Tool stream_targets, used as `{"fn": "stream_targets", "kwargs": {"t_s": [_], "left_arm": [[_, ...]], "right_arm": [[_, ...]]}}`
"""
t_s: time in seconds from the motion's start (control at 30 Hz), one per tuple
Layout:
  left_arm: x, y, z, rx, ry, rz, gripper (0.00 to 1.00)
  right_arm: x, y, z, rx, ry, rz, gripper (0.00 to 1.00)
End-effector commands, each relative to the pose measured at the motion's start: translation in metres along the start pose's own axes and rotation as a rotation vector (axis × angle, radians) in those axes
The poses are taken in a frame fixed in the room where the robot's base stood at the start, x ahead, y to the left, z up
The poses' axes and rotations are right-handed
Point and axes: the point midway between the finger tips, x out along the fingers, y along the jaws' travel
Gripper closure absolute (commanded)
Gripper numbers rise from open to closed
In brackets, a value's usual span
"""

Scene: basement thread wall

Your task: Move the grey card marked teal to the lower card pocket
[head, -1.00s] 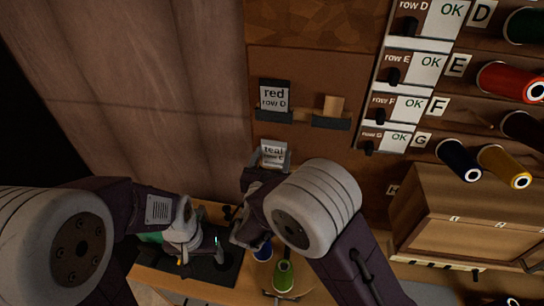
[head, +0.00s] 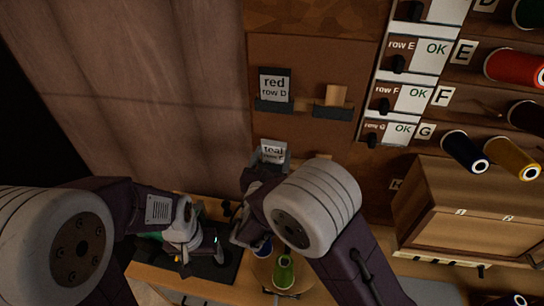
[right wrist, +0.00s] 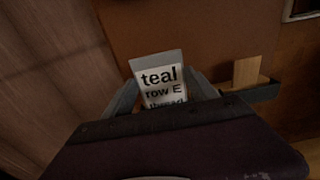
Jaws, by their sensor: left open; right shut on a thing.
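The grey card marked teal (head: 272,152) is upright in my right gripper (head: 270,160), below a card marked red. In the right wrist view the card (right wrist: 161,82) reads "teal row E", and the two fingers (right wrist: 162,93) clasp its sides. Its lower edge is hidden by my gripper. I cannot pick out the lower card pocket for sure; my right gripper and arm cover the wall behind the card. My left gripper (head: 184,246) is open, low at the left over the bench.
The red card (head: 273,86) stands in a dark pocket (head: 273,105). A pocket (head: 333,112) with a tan piece is right of it. Thread spools (head: 464,150) and a wooden box (head: 465,200) fill the right.

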Motion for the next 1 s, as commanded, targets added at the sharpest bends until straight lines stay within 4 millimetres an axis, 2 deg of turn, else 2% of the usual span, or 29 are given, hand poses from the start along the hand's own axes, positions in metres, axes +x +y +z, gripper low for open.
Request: {"fn": "stream_targets", "kwargs": {"t_s": [0.17,0.2,0.3,0.57,0.67,1.0], "left_arm": [[0.001,0.000,0.000,0.000,0.000,0.000,0.32],[0.001,0.000,0.000,0.000,0.000,0.000,0.32],[0.001,0.000,0.000,0.000,0.000,0.000,0.32],[0.001,0.000,0.000,0.000,0.000,0.000,0.32],[0.004,0.000,0.000,0.000,0.000,0.000,0.32],[0.022,0.000,0.002,0.000,0.000,0.000,0.32]], "right_arm": [[0.000,0.000,-0.001,0.000,0.000,0.000,0.72],[0.000,0.000,-0.001,0.000,0.000,0.000,0.30],[0.000,0.000,-0.001,0.000,0.000,0.000,0.08],[0.000,0.000,-0.001,0.000,0.000,0.000,0.08],[-0.006,0.001,-0.002,0.000,0.000,0.002,0.08],[-0.076,0.002,-0.003,0.002,0.000,0.006,0.08]]}}
